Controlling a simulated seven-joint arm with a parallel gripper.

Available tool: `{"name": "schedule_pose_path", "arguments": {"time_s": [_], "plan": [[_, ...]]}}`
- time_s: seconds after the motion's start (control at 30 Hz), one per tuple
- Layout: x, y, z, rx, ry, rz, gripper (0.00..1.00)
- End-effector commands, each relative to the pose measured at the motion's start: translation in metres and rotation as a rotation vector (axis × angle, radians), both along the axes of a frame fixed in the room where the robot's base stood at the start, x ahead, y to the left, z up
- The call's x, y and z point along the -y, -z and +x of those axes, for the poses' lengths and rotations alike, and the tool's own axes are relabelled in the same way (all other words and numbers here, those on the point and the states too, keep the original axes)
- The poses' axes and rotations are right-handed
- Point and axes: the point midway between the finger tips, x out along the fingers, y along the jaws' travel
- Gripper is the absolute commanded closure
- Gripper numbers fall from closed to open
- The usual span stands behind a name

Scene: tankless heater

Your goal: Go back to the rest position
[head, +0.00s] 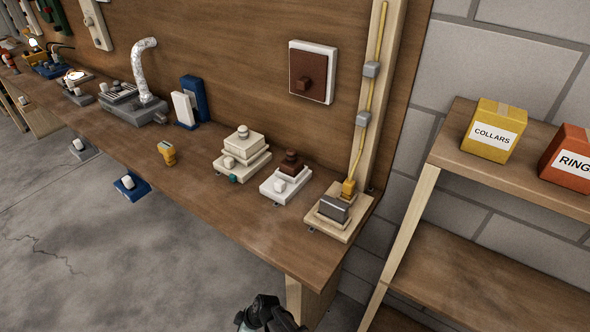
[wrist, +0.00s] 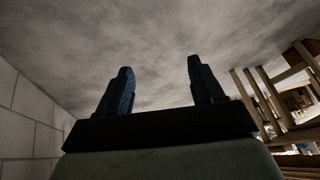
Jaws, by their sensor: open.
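My gripper (wrist: 160,78) shows in the wrist view with its two dark blue fingers apart and nothing between them. Behind the fingers is only a grey, mottled surface. In the head view a dark part of my arm shows at the bottom edge, below the front right corner of the workbench (head: 240,222). The fingertips cannot be made out there. The gripper touches nothing that I can see.
On the bench stand a grey-lidded block (head: 334,208), a white block with a brown knob (head: 286,183), a cream stacked block (head: 240,150) and a small yellow item (head: 167,153). A shelf at right holds a yellow COLLARS box (head: 494,130) and an orange box (head: 568,160).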

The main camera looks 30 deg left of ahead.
Motion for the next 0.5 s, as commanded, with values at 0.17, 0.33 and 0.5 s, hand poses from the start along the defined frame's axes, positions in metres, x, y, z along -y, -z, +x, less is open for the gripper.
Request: {"name": "schedule_pose_path", "arguments": {"time_s": [0.17, 0.33, 0.5], "plan": [[0.068, 0.018, 0.038, -0.047, 0.143, -0.121, 0.33], [0.119, 0.029, 0.064, -0.086, 0.268, -0.215, 0.33], [0.167, 0.037, 0.087, -0.122, 0.404, -0.304, 0.33]]}}
